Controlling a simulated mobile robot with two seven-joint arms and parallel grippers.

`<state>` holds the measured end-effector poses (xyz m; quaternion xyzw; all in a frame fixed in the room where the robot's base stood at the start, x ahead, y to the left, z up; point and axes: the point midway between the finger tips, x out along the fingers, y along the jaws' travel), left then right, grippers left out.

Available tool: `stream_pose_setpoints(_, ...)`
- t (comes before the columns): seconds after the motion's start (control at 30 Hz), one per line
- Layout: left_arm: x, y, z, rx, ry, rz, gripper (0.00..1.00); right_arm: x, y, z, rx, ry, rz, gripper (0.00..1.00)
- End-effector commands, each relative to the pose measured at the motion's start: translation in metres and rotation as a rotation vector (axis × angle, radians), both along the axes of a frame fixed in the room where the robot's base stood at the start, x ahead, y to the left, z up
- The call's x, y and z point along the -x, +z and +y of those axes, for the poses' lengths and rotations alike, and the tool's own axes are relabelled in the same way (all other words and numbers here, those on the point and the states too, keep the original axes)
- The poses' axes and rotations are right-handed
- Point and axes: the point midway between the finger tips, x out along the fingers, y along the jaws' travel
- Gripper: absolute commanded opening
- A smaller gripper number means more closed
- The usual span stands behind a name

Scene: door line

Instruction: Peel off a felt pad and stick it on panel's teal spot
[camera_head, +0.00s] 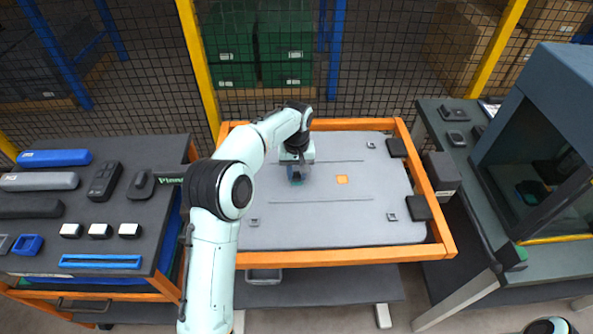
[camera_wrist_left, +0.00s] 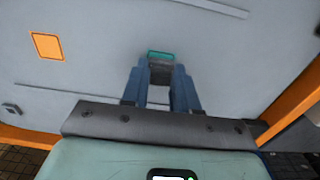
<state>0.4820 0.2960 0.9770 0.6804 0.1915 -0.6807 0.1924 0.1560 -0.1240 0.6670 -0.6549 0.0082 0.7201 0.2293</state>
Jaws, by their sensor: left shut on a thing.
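The grey panel (camera_head: 310,222) lies flat in an orange frame in the head view. My left gripper (camera_head: 296,178) reaches down over its left-middle part. In the left wrist view, the blue fingers of my left gripper (camera_wrist_left: 160,78) are shut on a small dark grey piece that looks like the felt pad (camera_wrist_left: 160,70). The teal spot (camera_wrist_left: 160,55) shows as a strip just past the fingertips; the pad and fingers hide the rest. I cannot tell whether the pad touches the panel. My right gripper is not in view.
An orange square (camera_head: 342,180) is on the panel beside the gripper, also in the left wrist view (camera_wrist_left: 47,46). Dark blocks (camera_head: 418,208) sit along the frame's right side. A left bench (camera_head: 60,250) holds tools and small blocks. A booth (camera_head: 540,140) stands right.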

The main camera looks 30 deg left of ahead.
Motion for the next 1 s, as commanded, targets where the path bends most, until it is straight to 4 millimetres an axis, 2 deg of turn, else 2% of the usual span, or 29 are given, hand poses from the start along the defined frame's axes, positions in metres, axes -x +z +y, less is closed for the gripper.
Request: stream_pose_setpoints(1.0,0.0,-0.0076,0.0,0.0,0.0,0.0,0.0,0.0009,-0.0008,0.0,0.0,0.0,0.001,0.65)
